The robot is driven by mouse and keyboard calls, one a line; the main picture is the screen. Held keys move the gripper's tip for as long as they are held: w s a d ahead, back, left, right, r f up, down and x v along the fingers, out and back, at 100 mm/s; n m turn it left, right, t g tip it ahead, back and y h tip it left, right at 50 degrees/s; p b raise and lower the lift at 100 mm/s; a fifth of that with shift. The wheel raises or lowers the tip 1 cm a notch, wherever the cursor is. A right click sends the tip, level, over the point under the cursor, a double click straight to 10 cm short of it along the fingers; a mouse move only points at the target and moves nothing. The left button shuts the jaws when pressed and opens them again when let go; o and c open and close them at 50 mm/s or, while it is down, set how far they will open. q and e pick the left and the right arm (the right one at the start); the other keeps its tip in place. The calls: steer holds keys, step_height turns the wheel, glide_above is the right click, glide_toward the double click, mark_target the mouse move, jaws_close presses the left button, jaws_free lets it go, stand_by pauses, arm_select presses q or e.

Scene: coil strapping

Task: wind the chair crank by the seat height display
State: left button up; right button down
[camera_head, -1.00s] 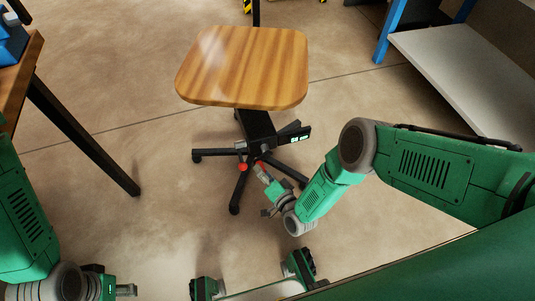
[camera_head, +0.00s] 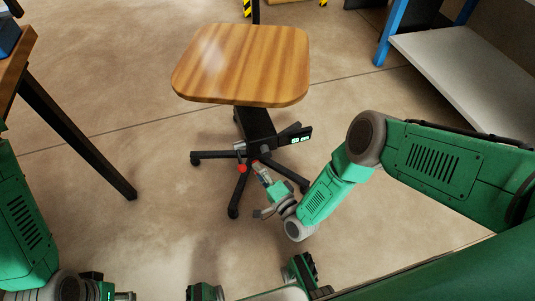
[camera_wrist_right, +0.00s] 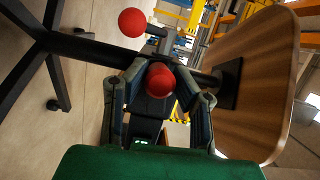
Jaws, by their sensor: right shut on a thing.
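The chair has a wooden seat (camera_head: 243,62) and a black column (camera_head: 257,125) on a star base. The seat height display (camera_head: 300,138) glows on the column's right; its digits are too small to read surely. Below the seat, one red ball (camera_head: 242,168) shows on the crank side. My right gripper (camera_head: 261,172) reaches it from the right. In the right wrist view, its fingers are closed around a red crank knob (camera_wrist_right: 160,80), and a second red ball (camera_wrist_right: 132,22) is beyond, apart from them. My left gripper (camera_head: 124,296) is partly cut off at the bottom left.
A table (camera_head: 12,72) with a dark leg stands at the left. A grey shelf with blue posts (camera_head: 465,75) stands at the right. Chair legs spread close under my right gripper.

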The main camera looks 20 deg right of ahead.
stand_by(0.4)
steer(key=n, duration=0.2)
steer(key=shift+d+f+n+g+h+p, duration=0.15)
steer(key=shift+f+n+g+h+p, duration=0.15)
steer(key=shift+f+n+p, duration=0.1)
steer(key=shift+d+f+n+g, duration=0.2)
steer(key=shift+f+n+g, duration=0.15)
steer(key=shift+n, duration=0.45)
steer(key=shift+w+d+f+n+g+h+p, duration=0.1)
steer(key=shift+d+f+n+h+p, duration=0.15)
steer(key=shift+n, duration=0.4)
steer(key=shift+s+d+f+n+g+h+p, duration=0.1)
steer(key=shift+d+n+h, duration=0.1)
steer(key=shift+n+h, duration=0.3)
steer(key=shift+w+d+f+n+g+h+p, duration=0.1)
steer(key=shift+d+f+n+h, duration=0.1)
steer(key=shift+n, duration=0.55)
